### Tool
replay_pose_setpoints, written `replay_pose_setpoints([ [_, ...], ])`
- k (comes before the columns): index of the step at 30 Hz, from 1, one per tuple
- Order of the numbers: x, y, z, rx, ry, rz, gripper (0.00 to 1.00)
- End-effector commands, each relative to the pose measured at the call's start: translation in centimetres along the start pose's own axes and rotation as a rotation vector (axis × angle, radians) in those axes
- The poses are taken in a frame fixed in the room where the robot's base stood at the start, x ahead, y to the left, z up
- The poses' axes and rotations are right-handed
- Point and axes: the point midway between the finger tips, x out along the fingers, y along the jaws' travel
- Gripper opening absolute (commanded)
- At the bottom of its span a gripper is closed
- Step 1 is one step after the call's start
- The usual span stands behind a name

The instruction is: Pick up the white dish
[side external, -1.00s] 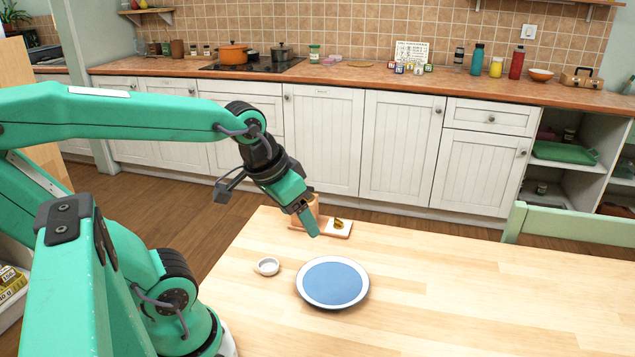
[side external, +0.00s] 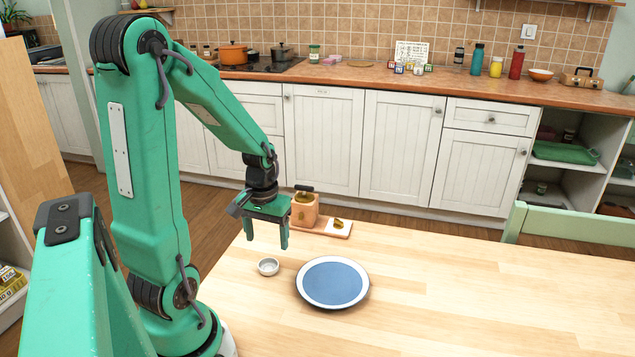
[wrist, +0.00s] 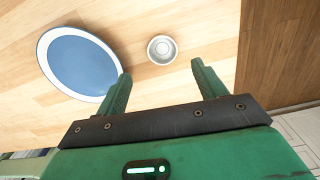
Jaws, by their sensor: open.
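A small round white dish (side external: 268,266) sits on the wooden table, left of a larger blue plate with a white rim (side external: 332,282). In the wrist view the white dish (wrist: 162,49) lies beyond the fingertips, between the lines of the two fingers, and the blue plate (wrist: 78,62) is on the left. My gripper (side external: 266,242) is open and empty, pointing down above the table, over and just behind the dish. Its two fingers also show in the wrist view (wrist: 160,75). The dish is not touched and looks empty.
A wooden board (side external: 335,228) with a small golden item lies at the table's back edge, beside a wooden block-like holder (side external: 304,208) close to my gripper. The table's left edge is near the dish. The table's right side (side external: 500,300) is clear.

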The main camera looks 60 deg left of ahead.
Motion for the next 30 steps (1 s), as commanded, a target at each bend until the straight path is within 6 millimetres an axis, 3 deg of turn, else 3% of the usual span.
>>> replay_pose_setpoints([
  [30, 3.2, -0.3, 0.0, -0.011, -0.009, -0.001, 0.7],
])
